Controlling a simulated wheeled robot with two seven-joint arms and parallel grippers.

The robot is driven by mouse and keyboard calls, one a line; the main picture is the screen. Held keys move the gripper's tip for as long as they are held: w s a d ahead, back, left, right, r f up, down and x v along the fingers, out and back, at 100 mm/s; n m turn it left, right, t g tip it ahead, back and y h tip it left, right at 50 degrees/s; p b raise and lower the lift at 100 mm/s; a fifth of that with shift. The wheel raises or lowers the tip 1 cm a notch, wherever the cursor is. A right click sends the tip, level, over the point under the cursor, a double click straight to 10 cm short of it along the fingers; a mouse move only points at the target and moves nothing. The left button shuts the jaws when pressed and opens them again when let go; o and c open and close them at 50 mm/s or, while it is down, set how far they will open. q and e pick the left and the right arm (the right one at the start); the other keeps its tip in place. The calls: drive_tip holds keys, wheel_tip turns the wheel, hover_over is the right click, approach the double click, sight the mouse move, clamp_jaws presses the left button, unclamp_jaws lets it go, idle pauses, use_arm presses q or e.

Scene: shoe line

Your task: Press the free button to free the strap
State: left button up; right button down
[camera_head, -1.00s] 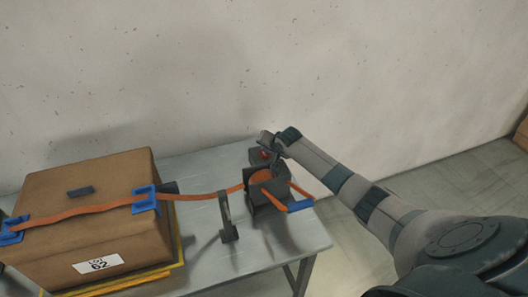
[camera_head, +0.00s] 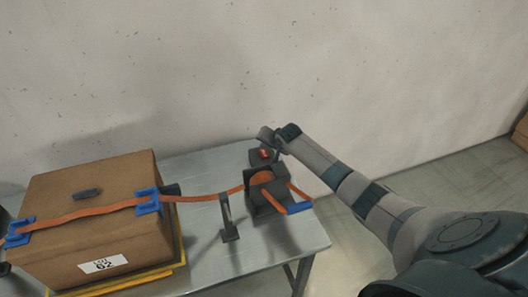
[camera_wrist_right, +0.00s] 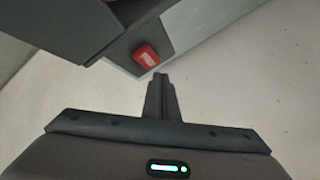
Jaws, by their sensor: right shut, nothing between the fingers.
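A red button (camera_head: 264,154) sits on a dark housing at the back of the strap unit (camera_head: 262,204); it also shows in the right wrist view (camera_wrist_right: 146,55). The orange strap (camera_head: 202,198) runs from the cardboard box (camera_head: 85,235) through a grey guide post to the strap unit. My right gripper (camera_head: 276,157) is beside the button, on its right in the head view. In the right wrist view its shut fingers (camera_wrist_right: 161,82) are empty, and their tips show apart from the button in the picture. The exact gap cannot be told.
The guide post (camera_head: 226,217) stands left of the strap unit on the grey table (camera_head: 195,262). A blue-ended orange loop (camera_head: 299,207) juts out at the unit's right. Blue corner pieces (camera_head: 147,200) hold the strap on the box. A wall (camera_head: 260,70) rises behind.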

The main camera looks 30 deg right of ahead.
sight(265, 155)
drive_tip(key=shift+r+p, duration=1.7)
drive_tip(key=shift+r, duration=0.3)
